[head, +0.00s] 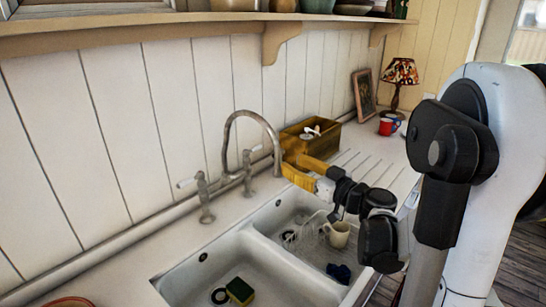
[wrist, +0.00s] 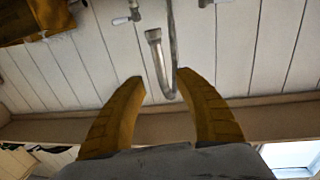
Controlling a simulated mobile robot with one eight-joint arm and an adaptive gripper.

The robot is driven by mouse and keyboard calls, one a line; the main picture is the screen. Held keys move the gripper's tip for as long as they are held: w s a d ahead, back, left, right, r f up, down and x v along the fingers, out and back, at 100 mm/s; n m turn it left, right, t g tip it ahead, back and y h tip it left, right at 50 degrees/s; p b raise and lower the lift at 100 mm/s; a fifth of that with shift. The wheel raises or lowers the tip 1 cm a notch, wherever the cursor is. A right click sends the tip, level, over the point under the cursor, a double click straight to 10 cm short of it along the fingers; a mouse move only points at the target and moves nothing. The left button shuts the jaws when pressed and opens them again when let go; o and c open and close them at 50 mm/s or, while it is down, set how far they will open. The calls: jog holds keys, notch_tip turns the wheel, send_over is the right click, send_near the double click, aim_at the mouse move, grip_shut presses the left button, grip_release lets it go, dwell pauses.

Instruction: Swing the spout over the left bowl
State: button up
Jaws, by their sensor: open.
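The metal tap spout (head: 251,113) rises behind the sink in a tall arch, its outlet end hanging down to the right, beside my gripper. My gripper (head: 286,157) reaches in from the right with its yellow fingers open. In the wrist view the picture is upside down; the spout (wrist: 155,52) shows its curve near and between the fingertips of my gripper (wrist: 160,79), and I cannot tell whether they touch. The left bowl (head: 205,268) is in front on the left, the right bowl (head: 283,213) beyond a divider.
A sponge (head: 240,291) lies in the left bowl. A cream mug (head: 337,234) and a dark blue item (head: 339,272) are in the right bowl. A wooden box (head: 300,137) stands behind my gripper. A shelf (head: 150,22) runs above; tap handles (head: 205,200) stand left.

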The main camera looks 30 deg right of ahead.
aim_at(279, 157)
jog(key=b+x, duration=0.1)
jog(key=x, duration=0.6)
jog(key=shift+s, duration=0.1)
jog(key=shift+c, duration=0.5)
grip_shut()
